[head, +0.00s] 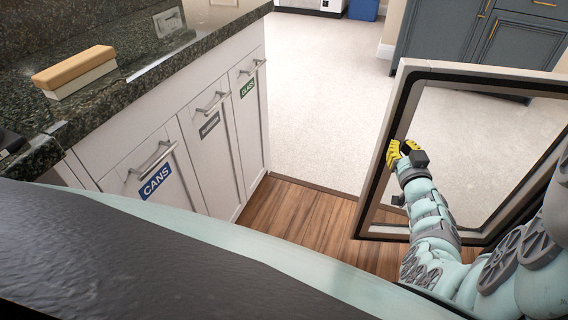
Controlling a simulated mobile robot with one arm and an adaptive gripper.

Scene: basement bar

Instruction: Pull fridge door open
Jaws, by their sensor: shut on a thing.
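The fridge door (393,103) is a pale frame with a black inner border and a clear pane. It stands swung out into the room at the right of the head view. The floor shows through its pane. My gripper (405,150), with yellow fingertips, is shut at the left part of the door, near its pale edge. The handle itself is hidden behind the fingers, so the exact grip is hard to see. The fridge body is not in view.
White cabinets with CANS (155,181) and other labels stand at the left under a dark stone counter (120,98). Dark blue cabinets (480,35) stand at the back right. The pale floor (325,90) between is clear.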

